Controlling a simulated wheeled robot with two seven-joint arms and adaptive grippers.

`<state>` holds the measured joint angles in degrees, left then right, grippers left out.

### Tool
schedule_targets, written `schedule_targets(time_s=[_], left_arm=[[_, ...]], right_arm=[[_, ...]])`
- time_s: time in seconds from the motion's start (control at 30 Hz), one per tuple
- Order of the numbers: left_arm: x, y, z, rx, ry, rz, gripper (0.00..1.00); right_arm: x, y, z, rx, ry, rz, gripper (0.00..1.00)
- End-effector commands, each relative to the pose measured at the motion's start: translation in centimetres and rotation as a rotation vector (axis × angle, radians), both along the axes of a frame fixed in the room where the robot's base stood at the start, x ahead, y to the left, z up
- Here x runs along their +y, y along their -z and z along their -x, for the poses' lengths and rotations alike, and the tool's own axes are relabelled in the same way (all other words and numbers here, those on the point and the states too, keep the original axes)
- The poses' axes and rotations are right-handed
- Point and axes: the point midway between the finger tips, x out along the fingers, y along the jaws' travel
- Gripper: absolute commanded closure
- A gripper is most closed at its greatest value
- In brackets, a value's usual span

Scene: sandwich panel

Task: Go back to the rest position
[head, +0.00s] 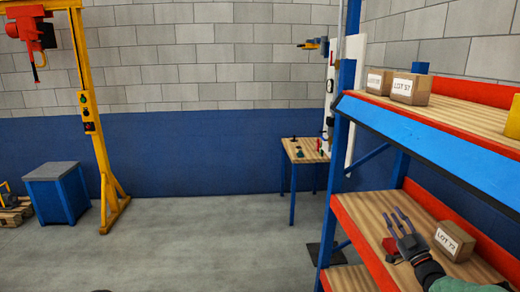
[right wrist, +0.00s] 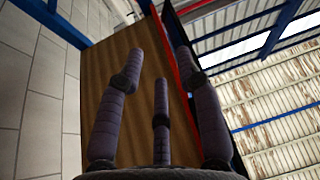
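My right gripper (head: 400,220) reaches in from the lower right over the middle wooden shelf (head: 365,222) of the rack. Its three dark fingers are spread. In the right wrist view the fingers (right wrist: 160,85) stand apart with nothing between them, and a wooden board fills the space behind. A small red object (head: 390,246) lies just left of the hand, partly hidden by it; I cannot tell if they touch. My left gripper does not show clearly in the head view.
A LOT 73 box (head: 453,241) stands close right of the hand. The blue-edged upper shelf (head: 440,128), holding a LOT 57 box (head: 410,88), hangs above. A rack post (head: 336,170) and small table (head: 305,150) are left; the floor (head: 210,245) is largely clear.

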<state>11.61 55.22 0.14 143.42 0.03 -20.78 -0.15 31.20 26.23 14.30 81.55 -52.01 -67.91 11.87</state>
Motion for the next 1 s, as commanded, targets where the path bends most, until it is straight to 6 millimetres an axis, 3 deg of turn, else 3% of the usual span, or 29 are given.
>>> schedule_targets(time_s=[0.03, 0.23, 0.47, 0.6, 0.77, 1.0], left_arm=[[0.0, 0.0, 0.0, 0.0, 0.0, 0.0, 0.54], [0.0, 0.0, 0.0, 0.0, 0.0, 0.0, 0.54], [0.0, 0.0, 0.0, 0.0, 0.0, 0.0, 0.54], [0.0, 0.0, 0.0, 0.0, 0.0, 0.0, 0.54], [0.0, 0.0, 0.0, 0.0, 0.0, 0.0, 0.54], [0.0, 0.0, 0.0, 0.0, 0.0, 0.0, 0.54]], right_arm=[[1.4, 3.3, -0.7, 0.071, 0.004, -0.052, 0.65], [6.5, 15.2, -1.0, 0.36, 0.038, -0.216, 0.65], [13.8, 27.9, 2.8, 0.709, 0.054, -0.345, 0.65], [18.3, 34.5, 7.1, 0.924, 0.058, -0.397, 0.65], [23.5, 40.9, 13.6, 1.177, 0.056, -0.435, 0.65], [30.3, 47.3, 26.2, 1.564, 0.054, -0.453, 0.65]])
